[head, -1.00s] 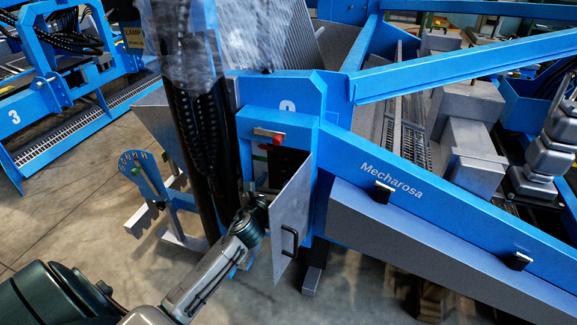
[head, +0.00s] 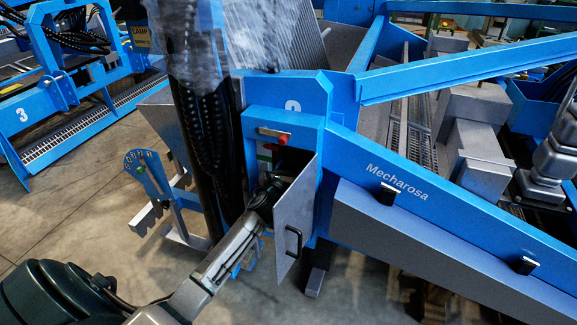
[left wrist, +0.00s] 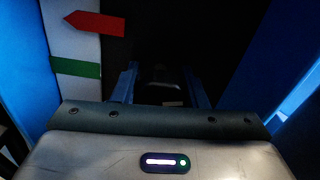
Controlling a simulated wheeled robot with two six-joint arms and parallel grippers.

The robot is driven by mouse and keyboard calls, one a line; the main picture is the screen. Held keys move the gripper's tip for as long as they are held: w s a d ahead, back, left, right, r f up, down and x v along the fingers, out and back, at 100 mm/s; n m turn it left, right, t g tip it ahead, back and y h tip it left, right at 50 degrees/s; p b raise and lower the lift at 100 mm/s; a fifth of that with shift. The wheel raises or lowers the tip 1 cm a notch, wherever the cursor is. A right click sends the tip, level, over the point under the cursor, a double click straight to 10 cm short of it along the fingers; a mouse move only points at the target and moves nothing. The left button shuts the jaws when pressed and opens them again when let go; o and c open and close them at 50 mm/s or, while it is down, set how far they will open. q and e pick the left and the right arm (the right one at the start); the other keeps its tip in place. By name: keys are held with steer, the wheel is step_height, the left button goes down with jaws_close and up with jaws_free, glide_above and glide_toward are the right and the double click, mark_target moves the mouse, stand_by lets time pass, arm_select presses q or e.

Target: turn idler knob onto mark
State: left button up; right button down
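My left gripper (head: 274,188) is at the mouth of a dark opening in the blue machine housing, behind a grey door that stands open; its fingertips are hard to see there. In the left wrist view its two blue fingers (left wrist: 161,86) stand apart, pointing into the dark interior. A dark rounded thing (left wrist: 161,75), possibly the idler knob, shows between or beyond them; contact cannot be told. A red pointer (left wrist: 97,23) and a green mark (left wrist: 77,67) lie on a white strip at the left of the wrist view. My right gripper is not in view.
The grey door (head: 294,215) with a black handle (head: 293,242) stands close to the right of my left gripper. Black hoses (head: 205,135) hang to its left.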

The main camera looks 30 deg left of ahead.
arm_select(q)
steer(key=c, duration=0.3)
steer(key=shift+n, duration=0.3)
